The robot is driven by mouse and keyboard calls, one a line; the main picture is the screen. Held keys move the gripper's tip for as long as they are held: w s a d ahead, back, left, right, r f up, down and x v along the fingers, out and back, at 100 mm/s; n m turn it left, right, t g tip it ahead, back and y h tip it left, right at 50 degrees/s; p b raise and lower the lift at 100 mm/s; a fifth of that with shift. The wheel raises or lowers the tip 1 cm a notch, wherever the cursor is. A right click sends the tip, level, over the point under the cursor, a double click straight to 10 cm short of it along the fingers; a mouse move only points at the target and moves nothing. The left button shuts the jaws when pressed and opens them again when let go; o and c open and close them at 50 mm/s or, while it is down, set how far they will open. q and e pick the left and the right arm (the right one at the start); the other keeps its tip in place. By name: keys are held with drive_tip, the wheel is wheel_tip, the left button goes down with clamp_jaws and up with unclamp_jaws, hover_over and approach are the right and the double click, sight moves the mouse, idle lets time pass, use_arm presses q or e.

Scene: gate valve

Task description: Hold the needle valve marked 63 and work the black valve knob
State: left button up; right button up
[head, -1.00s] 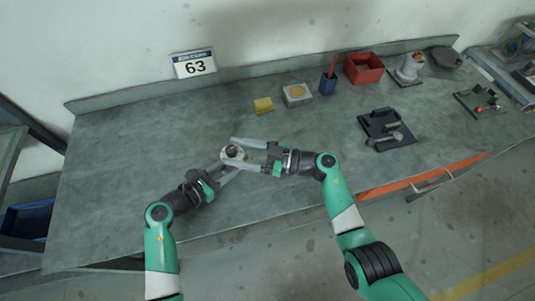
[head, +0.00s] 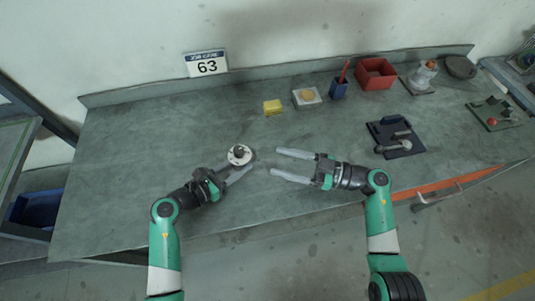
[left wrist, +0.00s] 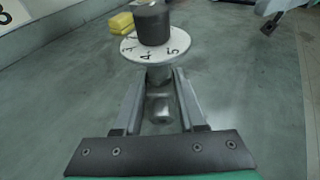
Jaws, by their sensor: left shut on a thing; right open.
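The needle valve (head: 233,159) is a small fitting with a white numbered dial and a black knob (head: 239,152) on top. In the left wrist view its dial (left wrist: 150,52) shows the digits 3, 4 and 5, with the black knob (left wrist: 152,24) above and a metal body (left wrist: 160,105) below. My left gripper (head: 237,170) is shut on the valve body under the dial, and the valve looks upright. My right gripper (head: 277,162) is open and empty, to the right of the valve and apart from it, with its fingers pointing left.
A dark tray (head: 408,148) lies right. The bench's left is clear.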

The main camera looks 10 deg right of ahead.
drive_tip(key=shift+w+n, duration=0.1)
drive_tip(key=shift+n, duration=0.6)
drive_tip(key=shift+w+d+n+t, duration=0.2)
drive_tip(key=shift+w+n+t, duration=0.15)
drive_tip(key=shift+n, duration=0.55)
drive_tip(key=w+d+r+n+t+h, duration=0.2)
drive_tip(key=w+d+n+t+h, duration=0.15)
drive_tip(key=n, duration=0.65)
drive_tip(key=n+t+h, duration=0.3)
drive_tip(key=n, duration=1.4)
approach(243, 155)
drive_tip(key=shift+y, duration=0.25)
drive_tip(key=x, duration=1.1)
drive_tip(key=shift+w+a, duration=0.15)
drive_tip(key=shift+w, duration=0.1)
